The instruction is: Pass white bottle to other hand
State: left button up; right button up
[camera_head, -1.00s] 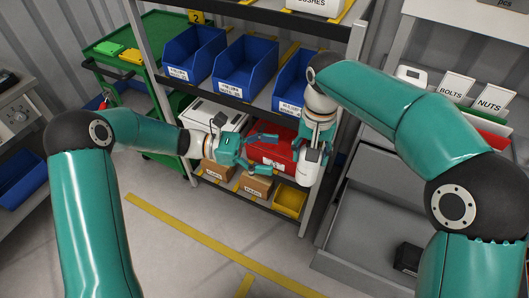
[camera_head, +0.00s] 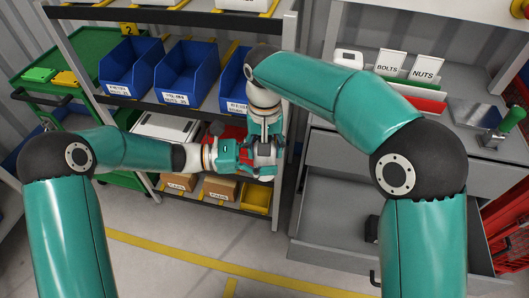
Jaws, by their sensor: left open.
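My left gripper (camera_head: 246,156) comes in from the left, open, with its fingers reaching up to my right gripper (camera_head: 265,146). My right gripper hangs down from its wrist, and its fingers are largely hidden among the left fingers. A small whitish shape (camera_head: 264,160) shows where the two grippers meet. It may be the white bottle, but it is too small and covered to tell it from the white gripper parts. I cannot tell whether the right fingers are closed on it.
Behind the grippers stands a shelf rack with blue bins (camera_head: 187,73), cardboard boxes (camera_head: 220,188) and a yellow bin (camera_head: 256,197). A green cart (camera_head: 75,45) is at the left. A grey workbench with an open drawer (camera_head: 335,205) is at the right. The floor in front is clear.

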pick_arm(q)
jog(key=shift+s, duration=0.1)
jog(key=c, duration=1.5)
pick_arm(e)
jog(key=shift+w, duration=0.1)
jog(key=o, duration=1.5)
jog(key=shift+r, duration=0.1)
